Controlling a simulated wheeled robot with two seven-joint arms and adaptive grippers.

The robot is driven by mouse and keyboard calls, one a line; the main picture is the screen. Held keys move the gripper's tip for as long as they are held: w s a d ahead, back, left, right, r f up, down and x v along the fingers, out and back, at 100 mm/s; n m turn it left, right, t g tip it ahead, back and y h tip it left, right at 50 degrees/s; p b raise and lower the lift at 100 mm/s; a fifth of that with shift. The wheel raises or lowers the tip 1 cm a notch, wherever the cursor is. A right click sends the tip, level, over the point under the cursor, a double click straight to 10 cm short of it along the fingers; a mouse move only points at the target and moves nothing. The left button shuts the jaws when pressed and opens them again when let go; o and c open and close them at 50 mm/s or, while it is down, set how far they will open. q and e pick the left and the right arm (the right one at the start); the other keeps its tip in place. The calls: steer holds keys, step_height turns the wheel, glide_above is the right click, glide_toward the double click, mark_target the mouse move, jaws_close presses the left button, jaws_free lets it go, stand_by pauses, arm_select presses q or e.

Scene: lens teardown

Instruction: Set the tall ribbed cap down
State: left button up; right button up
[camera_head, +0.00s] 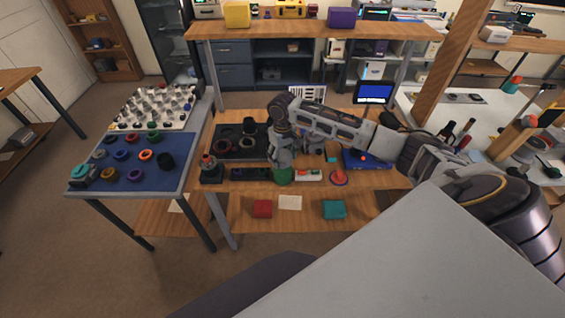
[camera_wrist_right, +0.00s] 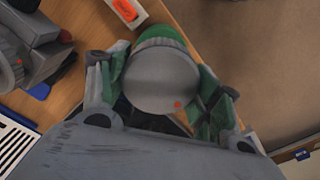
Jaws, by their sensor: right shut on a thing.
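The tall ribbed cap (camera_head: 283,176) shows as a green piece below my right gripper (camera_head: 283,164) at the front of the wooden bench. In the right wrist view it has a round grey face (camera_wrist_right: 162,78) with a small orange dot and a green rim. My right gripper (camera_wrist_right: 162,92) is shut on it, with a finger on each side. The cap is close to the bench's front edge; I cannot tell whether it touches the bench top. Its ribs are not clear. My left gripper is not in view.
A dark tray (camera_head: 228,153) with black rings lies left of the gripper. A white strip with coloured parts (camera_head: 308,175) and a red cone-shaped piece (camera_head: 339,177) lie to its right. A screen (camera_head: 374,93) stands behind.

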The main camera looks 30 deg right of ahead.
mark_target(283, 163)
steer(key=shift+f, duration=1.9)
steer(key=shift+f, duration=0.1)
steer(key=o, duration=1)
steer(key=shift+r+b, duration=0.4)
steer(key=shift+r, duration=5.75)
